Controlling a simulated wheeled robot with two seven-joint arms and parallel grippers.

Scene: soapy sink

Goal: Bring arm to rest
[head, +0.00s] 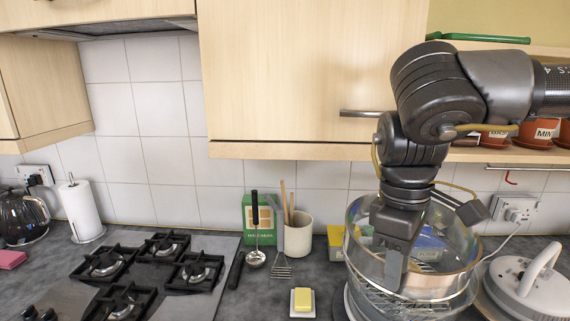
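My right arm comes in from the upper right and hangs down over the counter. Its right gripper (434,248) is open, with its two fingers spread wide apart and nothing visible between them. It is over or in front of a large clear round vessel (465,250) with a wire rack; I cannot tell whether a finger is inside or touches it. The arm hides part of the vessel. My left gripper is not in view.
A hob (160,270) is at left, near a paper towel roll (80,210) and kettle (22,218). A ladle (255,230), utensil crock (297,236) and butter dish (302,301) stand left of the vessel. A white appliance (535,285) is right. Wall cabinets (310,70) hang close to the arm.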

